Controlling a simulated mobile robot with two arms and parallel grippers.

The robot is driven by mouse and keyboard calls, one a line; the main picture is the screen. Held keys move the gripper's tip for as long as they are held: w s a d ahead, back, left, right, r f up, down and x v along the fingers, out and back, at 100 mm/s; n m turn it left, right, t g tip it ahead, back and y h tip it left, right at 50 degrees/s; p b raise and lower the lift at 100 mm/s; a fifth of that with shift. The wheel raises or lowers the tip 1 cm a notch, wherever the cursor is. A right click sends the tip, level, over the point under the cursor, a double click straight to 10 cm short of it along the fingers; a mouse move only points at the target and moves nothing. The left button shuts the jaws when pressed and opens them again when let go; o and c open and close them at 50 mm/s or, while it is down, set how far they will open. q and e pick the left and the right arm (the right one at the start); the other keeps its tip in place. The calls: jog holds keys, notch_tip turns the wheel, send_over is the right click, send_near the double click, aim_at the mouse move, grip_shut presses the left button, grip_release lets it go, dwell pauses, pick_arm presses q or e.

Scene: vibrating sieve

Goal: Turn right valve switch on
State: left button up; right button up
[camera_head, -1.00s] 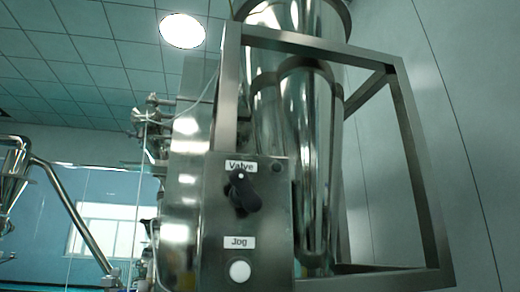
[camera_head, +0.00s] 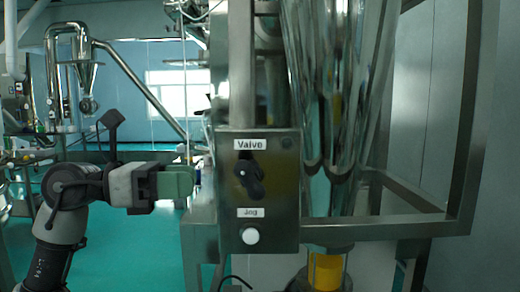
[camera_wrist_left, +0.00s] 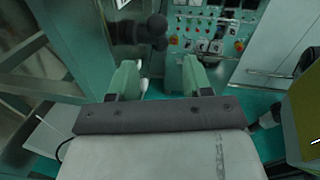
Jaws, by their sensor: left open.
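The valve switch (camera_head: 250,178) is a black rotary knob under the label "Valve" on the grey metal control box (camera_head: 279,195). Its handle is tilted, with the lower end toward the right. My left gripper (camera_head: 190,182) is open and empty, to the left of the box at about the knob's height, apart from the knob. Its two green-padded fingers also show in the left wrist view (camera_wrist_left: 160,78), with nothing between them. My right gripper is in neither view.
A white Jog button (camera_head: 250,236) sits below the knob. A metal frame (camera_head: 400,231) and shiny cylinders (camera_head: 335,90) stand to the right of the box. In the left wrist view, a panel with coloured buttons (camera_wrist_left: 208,30) lies beyond the fingers.

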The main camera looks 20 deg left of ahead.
aim_at(251, 178)
pick_arm(q)
jog(key=p+x, duration=0.3)
jog(key=x, duration=0.6)
jog(key=shift+w+r, duration=0.1)
jog(key=shift+w, duration=0.05)
jog(key=shift+w+d+p, duration=0.35)
jog(key=shift+d, duration=0.3)
jog(key=shift+c, duration=0.3)
